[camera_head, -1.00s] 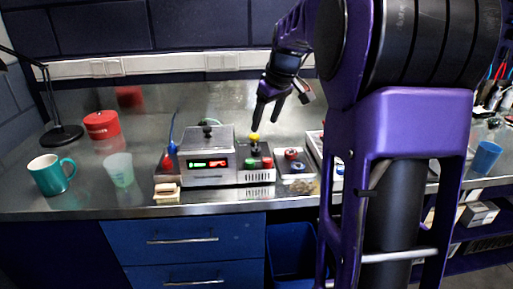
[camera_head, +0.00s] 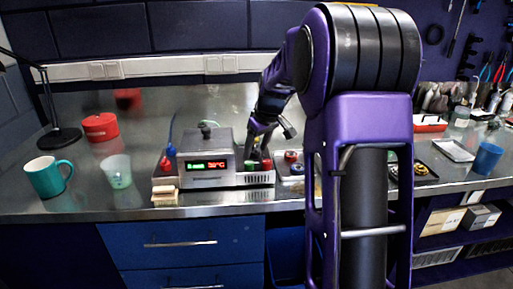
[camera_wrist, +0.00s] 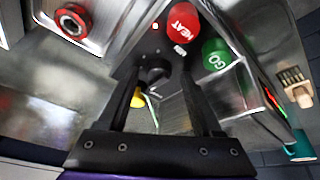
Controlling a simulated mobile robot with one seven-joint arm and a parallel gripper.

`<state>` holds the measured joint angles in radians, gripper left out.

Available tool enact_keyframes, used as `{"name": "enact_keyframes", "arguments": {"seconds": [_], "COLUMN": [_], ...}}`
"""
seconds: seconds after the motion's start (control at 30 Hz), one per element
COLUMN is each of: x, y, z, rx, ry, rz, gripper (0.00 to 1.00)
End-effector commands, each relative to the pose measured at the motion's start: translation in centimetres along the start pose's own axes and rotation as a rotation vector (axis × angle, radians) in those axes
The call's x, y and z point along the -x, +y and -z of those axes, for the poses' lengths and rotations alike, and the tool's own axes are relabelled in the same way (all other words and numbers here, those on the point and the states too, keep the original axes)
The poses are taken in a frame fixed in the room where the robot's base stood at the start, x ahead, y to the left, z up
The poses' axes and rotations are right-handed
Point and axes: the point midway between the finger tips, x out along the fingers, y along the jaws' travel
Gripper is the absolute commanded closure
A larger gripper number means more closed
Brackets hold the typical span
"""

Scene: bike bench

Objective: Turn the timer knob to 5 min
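The bench unit (camera_head: 207,161) has a lit display (camera_head: 207,165) with green and red characters; the small text is hard to read. On its control panel are a red HEAT button (camera_wrist: 184,22) and a green GO button (camera_wrist: 216,55). In the wrist view a dark round knob (camera_wrist: 156,72) lies between my fingertips, with a yellow part (camera_wrist: 138,98) partly behind the left finger. My gripper (camera_head: 258,156) is down at the panel, fingers apart on either side of the knob, with gaps showing. It also fills the wrist view (camera_wrist: 158,85). In the head view my fingers hide the knob.
A teal mug (camera_head: 47,177), a translucent cup (camera_head: 118,171) and a red tin (camera_head: 100,127) stand at left. A blue cup (camera_head: 487,158) stands at right.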

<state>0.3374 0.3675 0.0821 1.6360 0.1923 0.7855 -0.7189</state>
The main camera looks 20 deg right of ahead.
Motion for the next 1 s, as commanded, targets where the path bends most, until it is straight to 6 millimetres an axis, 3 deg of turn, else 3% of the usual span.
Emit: {"name": "enact_keyframes", "arguments": {"seconds": [0.03, 0.33, 0.67, 1.0], "x": [0.02, 0.04, 0.09, 0.19], "y": [0.01, 0.02, 0.00, -0.22], "z": [0.00, -0.01, 0.01, 0.14], "rx": [0.000, 0.000, -0.014, -0.173], "ry": [0.000, 0.000, -0.001, -0.014], "rz": [0.000, 0.000, -0.007, -0.074], "gripper": [0.44, 0.98, 1.00, 1.00]}}
